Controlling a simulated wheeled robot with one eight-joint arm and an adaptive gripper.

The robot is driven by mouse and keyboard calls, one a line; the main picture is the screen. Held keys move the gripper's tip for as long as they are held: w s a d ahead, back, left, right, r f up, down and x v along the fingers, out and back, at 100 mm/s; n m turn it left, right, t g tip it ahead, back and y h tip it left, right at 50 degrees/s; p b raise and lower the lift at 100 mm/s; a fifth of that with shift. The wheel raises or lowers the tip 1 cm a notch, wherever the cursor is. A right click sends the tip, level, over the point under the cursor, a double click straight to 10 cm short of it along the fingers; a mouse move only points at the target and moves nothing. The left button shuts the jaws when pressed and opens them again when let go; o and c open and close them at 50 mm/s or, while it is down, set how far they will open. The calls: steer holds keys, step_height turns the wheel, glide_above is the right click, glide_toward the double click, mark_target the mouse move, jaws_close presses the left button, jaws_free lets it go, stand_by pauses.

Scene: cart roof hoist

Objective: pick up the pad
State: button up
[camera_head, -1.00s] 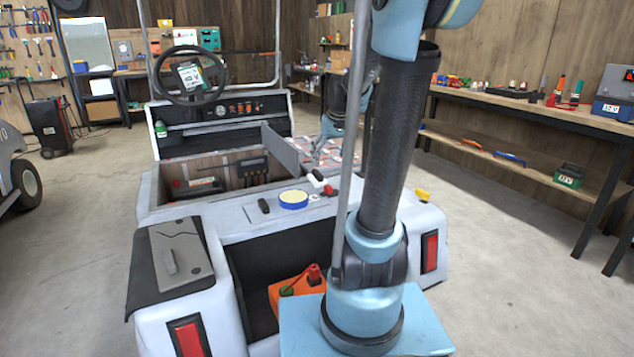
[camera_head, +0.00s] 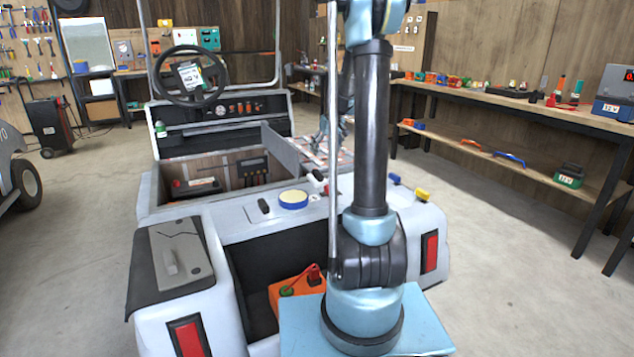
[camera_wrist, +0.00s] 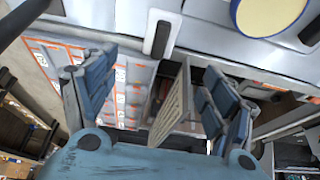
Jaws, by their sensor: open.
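The likeliest pad is a round cream-yellow disc with a blue rim (camera_head: 293,198), lying flat on the cart's white rear deck. Its cream face also shows at the top right of the wrist view (camera_wrist: 268,14). A flat grey plate with a raised grip (camera_head: 178,255) lies on a dark mat at the cart's left rear corner. I cannot rule it out as the pad. My gripper (camera_wrist: 158,65) is open and empty, its fingers apart above the cart. In the head view it is small and partly hidden beyond my arm, to the right of the raised lid.
An open compartment (camera_head: 222,178) has its lid (camera_head: 280,150) raised. A black handle (camera_head: 264,206) sits left of the disc. An orange box (camera_head: 290,298) stands in the rear recess. A workbench (camera_head: 530,108) runs along the right.

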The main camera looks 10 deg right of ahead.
mark_target(318, 173)
steer(key=x, duration=1.2)
steer(key=shift+w, duration=0.1)
steer(key=shift+x, duration=2.7)
steer(key=shift+w+a+r, duration=0.1)
steer(key=shift+w+a, duration=0.05)
steer(key=c, duration=1.3)
steer(key=shift+o, duration=0.2)
step_height(318, 173, up, 10)
steer(key=shift+r, duration=0.1)
